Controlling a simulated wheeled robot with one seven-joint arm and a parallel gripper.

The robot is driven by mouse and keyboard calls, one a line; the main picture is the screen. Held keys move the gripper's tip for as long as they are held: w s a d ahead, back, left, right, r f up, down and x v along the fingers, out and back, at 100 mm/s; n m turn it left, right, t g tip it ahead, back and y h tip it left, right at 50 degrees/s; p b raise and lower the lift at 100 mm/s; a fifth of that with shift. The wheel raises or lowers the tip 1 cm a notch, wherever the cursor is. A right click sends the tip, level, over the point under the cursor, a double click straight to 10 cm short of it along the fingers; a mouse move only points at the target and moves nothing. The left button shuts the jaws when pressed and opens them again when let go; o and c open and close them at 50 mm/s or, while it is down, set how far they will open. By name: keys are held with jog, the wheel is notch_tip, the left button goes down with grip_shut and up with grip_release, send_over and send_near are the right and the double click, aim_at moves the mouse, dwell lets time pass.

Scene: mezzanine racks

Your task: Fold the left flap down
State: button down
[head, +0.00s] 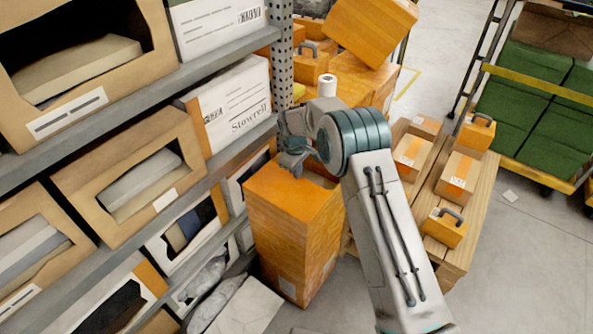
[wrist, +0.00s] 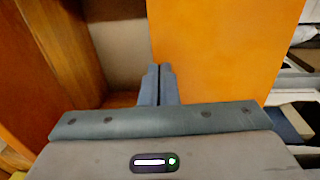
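A tall orange carton (head: 292,240) stands on the floor beside the rack. An orange flap (head: 284,193) spans the near left part of its top and looks about level. A dark opening shows at the right part of the top, partly behind my arm. In the wrist view the flap (wrist: 228,48) fills the upper right, and the carton's inside (wrist: 108,45) shows to its left. My gripper (head: 294,170) is low over the flap's far part. Its fingers (wrist: 159,70) are together, with nothing seen between them, overlapping the flap's edge. I cannot tell whether they touch it.
The rack (head: 225,66) with bins and white boxes stands close on the left. Orange boxes (head: 370,28) are stacked behind. A wooden pallet (head: 468,235) with small orange cases lies to the right. A cart with green crates (head: 535,110) stands farther right. Some floor between pallet and cart is clear.

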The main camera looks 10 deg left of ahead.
jog(key=shift+d+f, duration=0.1)
jog(key=shift+f, duration=0.05)
notch_tip(320, 180, up, 14)
jog(key=shift+p, duration=0.3)
dwell(0.4)
jog(key=s+d+r+m, duration=0.3)
jog(key=s+d+r, duration=0.2)
jog(key=d+r, duration=0.3)
jog(key=s+d+r+m, duration=0.3)
jog(key=s+d+r, duration=0.3)
jog(key=d, duration=0.4)
jog(key=s+d+f+m+t, duration=0.1)
jog(key=s+d+m, duration=0.2)
jog(key=s+d, duration=0.3)
jog(key=s+d+f+m, duration=0.1)
jog(key=s+d+m, duration=0.3)
jog(key=s, duration=1.3)
jog(key=d, duration=0.3)
jog(key=shift+d+f+m+t, duration=0.2)
jog(key=shift+m+t, duration=0.1)
jog(key=shift+t, duration=0.1)
jog(key=shift+a, duration=0.1)
